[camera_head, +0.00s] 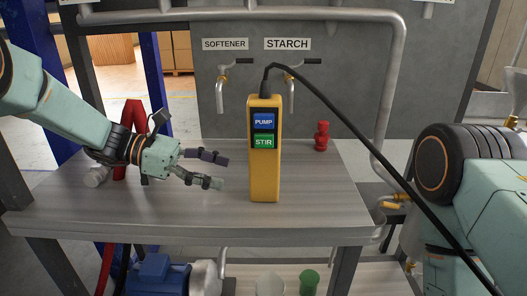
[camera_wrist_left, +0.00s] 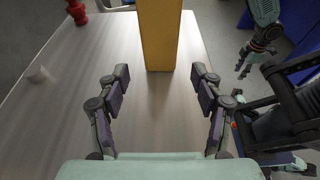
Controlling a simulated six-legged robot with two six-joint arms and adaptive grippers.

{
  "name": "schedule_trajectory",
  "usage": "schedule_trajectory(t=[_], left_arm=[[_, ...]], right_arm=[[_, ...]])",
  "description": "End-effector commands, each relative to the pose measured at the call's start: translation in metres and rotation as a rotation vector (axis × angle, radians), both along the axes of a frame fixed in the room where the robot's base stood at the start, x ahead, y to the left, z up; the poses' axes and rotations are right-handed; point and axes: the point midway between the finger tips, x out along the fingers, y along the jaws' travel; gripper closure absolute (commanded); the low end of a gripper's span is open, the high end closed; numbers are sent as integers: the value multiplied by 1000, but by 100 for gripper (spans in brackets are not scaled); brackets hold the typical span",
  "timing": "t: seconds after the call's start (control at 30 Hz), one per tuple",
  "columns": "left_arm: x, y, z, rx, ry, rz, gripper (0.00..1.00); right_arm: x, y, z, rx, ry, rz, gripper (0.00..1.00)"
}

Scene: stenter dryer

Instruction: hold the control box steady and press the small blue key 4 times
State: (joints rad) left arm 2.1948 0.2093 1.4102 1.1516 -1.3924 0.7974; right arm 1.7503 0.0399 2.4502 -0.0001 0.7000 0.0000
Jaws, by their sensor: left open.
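The yellow control box (camera_head: 264,180) is upright over the table, with a black cable from its top. Its front has a blue key marked PUMP (camera_head: 263,121) above a green key marked STIR (camera_head: 263,142). My left gripper (camera_head: 222,171) is open and empty, to the left of the box, its fingers pointing at the box's lower half without touching it. In the left wrist view the box (camera_wrist_left: 160,35) stands ahead, beyond and between the open fingers; its keys are hidden there. My right gripper (camera_wrist_left: 256,66) shows small at the upper right of that view; its finger state is unclear.
The table (camera_head: 190,215) is mostly clear around the box. A red object (camera_head: 321,136) stands at the back right. Taps (camera_head: 221,92) under SOFTENER and STARCH signs hang behind. The black cable (camera_head: 370,150) runs down across the right side.

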Motion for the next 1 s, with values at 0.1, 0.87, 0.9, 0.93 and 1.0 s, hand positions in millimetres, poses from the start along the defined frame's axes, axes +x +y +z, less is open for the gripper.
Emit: schedule_trajectory(t=[0.1,0.87,0.9,0.93,1.0], left_arm=[[-1,-12,-7,2,-1,-3,34],[2,-89,-28,1,-1,-1,34],[2,-90,-28,1,-1,-1,34],[2,-90,-29,1,-1,-1,34],[2,-91,-29,1,-1,0,34]], right_arm=[[0,0,-10,0,0,0,60],[0,0,-27,0,0,0,60],[0,0,-26,0,0,0,60],[0,0,-26,0,0,0,60],[0,0,-26,0,0,0,60]])
